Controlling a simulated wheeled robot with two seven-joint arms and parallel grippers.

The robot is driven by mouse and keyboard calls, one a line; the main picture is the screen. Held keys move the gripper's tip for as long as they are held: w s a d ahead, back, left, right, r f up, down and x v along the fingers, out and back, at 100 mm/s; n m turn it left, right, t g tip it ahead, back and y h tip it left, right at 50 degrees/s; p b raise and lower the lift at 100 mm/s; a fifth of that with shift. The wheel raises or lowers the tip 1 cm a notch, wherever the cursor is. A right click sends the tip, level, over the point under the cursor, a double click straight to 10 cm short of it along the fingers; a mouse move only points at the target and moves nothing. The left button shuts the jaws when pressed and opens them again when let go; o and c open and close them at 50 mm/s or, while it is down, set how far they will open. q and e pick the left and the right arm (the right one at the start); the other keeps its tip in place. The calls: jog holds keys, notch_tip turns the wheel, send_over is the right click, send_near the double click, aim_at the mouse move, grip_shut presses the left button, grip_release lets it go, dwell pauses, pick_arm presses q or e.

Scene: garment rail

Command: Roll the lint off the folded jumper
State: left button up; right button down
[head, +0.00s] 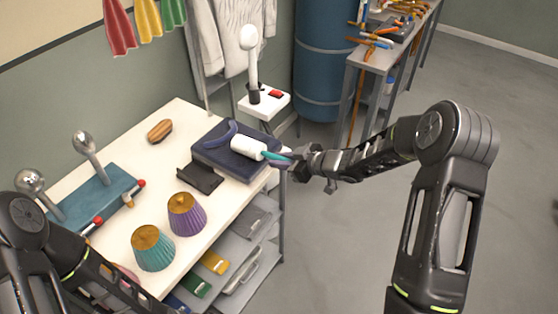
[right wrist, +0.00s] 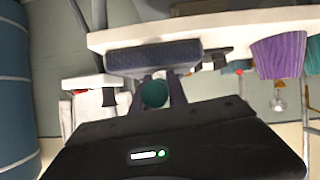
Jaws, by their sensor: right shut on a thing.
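The folded jumper (head: 236,157) is a dark navy block lying at the right part of the white table; its edge also shows in the right wrist view (right wrist: 137,58). A lint roller with a white drum (head: 248,148) and a teal handle (head: 273,156) is at the jumper's top; I cannot tell whether the drum touches it. My right gripper (head: 291,162) is shut on the handle, whose round teal end (right wrist: 153,94) shows between the fingers in the right wrist view. My left arm comes in at the lower left; its gripper is not clearly seen.
The white table (head: 168,123) also bears a wooden brush (head: 160,131), a dark stand (head: 200,178), purple (head: 187,213) and teal (head: 153,247) pleated shades, and a teal board (head: 97,207) with metal balls. A small white stand (head: 264,104) and a blue barrel (head: 325,55) are behind.

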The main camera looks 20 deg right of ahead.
jog(key=shift+d, duration=0.1)
jog(key=shift+w+d, duration=1.1)
jog(key=shift+d, duration=0.2)
jog(key=shift+w+d, duration=0.1)
jog(key=shift+w+d, duration=1)
jog(key=shift+d, duration=0.2)
jog(key=w+d, duration=0.2)
jog(key=shift+w+d, duration=0.1)
jog(key=shift+d, duration=0.25)
jog(key=shift+r, duration=0.15)
